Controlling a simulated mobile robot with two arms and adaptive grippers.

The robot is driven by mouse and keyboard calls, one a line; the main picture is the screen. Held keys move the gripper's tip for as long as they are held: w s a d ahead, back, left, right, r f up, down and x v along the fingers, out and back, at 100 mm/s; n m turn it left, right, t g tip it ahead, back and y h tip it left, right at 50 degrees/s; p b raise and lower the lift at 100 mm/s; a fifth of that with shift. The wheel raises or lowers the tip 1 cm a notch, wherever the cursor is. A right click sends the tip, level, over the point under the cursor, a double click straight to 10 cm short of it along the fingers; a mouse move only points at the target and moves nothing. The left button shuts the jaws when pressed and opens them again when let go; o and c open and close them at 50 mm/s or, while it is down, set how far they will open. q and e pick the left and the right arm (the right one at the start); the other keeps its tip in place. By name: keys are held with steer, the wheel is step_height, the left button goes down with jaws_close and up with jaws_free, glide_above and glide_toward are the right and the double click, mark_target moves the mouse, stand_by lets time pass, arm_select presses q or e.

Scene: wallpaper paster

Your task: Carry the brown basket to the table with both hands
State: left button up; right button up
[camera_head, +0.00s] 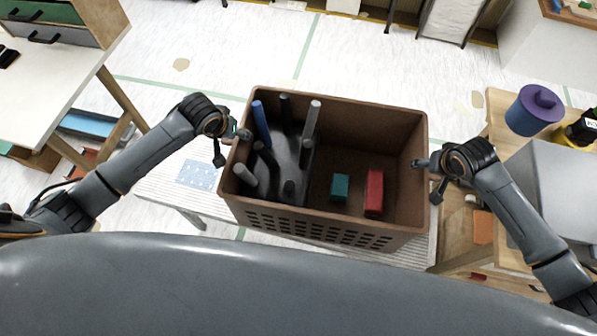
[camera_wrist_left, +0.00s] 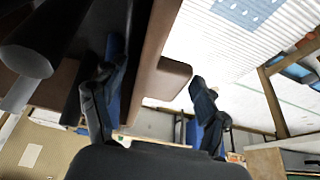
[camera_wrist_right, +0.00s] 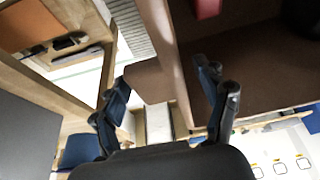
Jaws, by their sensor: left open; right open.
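The brown basket (camera_head: 375,112) is upright in the middle of the head view, over a white slatted surface (camera_head: 160,190). It holds a dark rack with upright rods (camera_head: 290,150), a teal block (camera_head: 340,187) and a red block (camera_head: 375,192). My left gripper (camera_head: 232,147) is at the basket's left rim, open, with one finger inside the wall and one outside, as the left wrist view (camera_wrist_left: 150,85) shows. My right gripper (camera_head: 429,178) is open at the right rim, also straddling the wall (camera_wrist_right: 165,45). Firm contact cannot be told.
A wooden table (camera_head: 495,130) at the right bears a purple pot (camera_head: 535,110) and a grey box (camera_head: 560,185). A white-topped desk (camera_head: 55,75) with drawers stands at the upper left. The floor (camera_head: 220,55) behind the basket is mostly clear.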

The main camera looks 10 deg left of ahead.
arm_select(q)
steer(key=shift+f, duration=0.2)
arm_select(e)
steer(key=shift+w+f, duration=0.1)
steer(key=shift+f, duration=0.1)
arm_select(q)
jaws_close()
arm_select(e)
jaws_close()
arm_select(q)
steer(key=shift+w+r, duration=0.1)
arm_select(e)
steer(key=shift+r, duration=0.1)
